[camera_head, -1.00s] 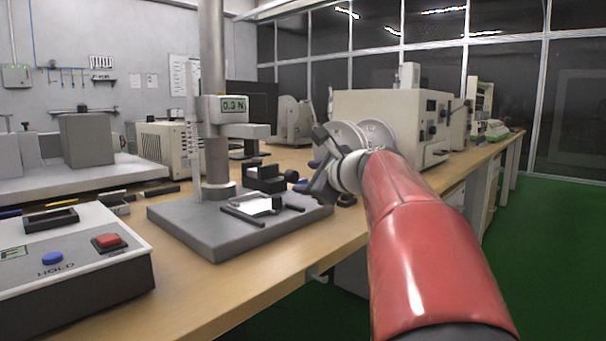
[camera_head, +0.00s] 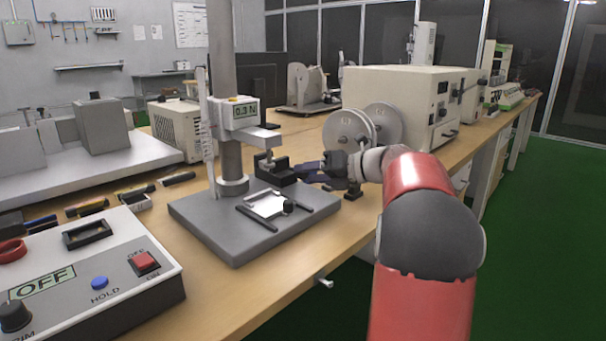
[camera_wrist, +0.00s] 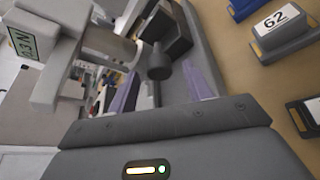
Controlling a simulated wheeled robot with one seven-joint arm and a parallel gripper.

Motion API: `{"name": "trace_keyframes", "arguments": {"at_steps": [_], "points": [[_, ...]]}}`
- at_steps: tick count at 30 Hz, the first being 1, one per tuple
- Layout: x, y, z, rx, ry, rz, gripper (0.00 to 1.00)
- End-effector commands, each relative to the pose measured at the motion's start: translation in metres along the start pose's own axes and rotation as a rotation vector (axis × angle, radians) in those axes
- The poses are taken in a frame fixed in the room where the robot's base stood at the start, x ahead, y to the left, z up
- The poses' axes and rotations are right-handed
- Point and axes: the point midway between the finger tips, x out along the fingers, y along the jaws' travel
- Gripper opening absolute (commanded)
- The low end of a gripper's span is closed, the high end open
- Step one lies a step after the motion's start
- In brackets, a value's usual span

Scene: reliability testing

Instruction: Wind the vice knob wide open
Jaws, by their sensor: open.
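In the head view my gripper (camera_head: 308,172) is at the vice's right side, and the knob is hidden there.
The stand's grey base (camera_head: 215,228) carries dark rods and a white patch. A control box (camera_head: 90,270) stands at front left. Two pale discs (camera_head: 350,130) stand behind my wrist. In the wrist view a block marked 62 (camera_wrist: 283,25) lies at right.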

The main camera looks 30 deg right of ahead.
Motion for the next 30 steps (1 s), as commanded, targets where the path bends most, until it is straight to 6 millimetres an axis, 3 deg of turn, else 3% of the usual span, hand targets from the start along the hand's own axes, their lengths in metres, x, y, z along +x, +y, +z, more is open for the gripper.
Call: {"name": "trace_keyframes", "arguments": {"at_steps": [6,15,25,30], "points": [[0.023,0.000,0.000,-0.001,0.001,0.000,0.50],[0.026,0.000,0.000,-0.002,0.000,-0.001,0.50],[0.025,0.000,0.000,-0.002,0.000,-0.001,0.08],[0.025,0.001,0.000,-0.008,0.000,-0.004,0.06]]}}
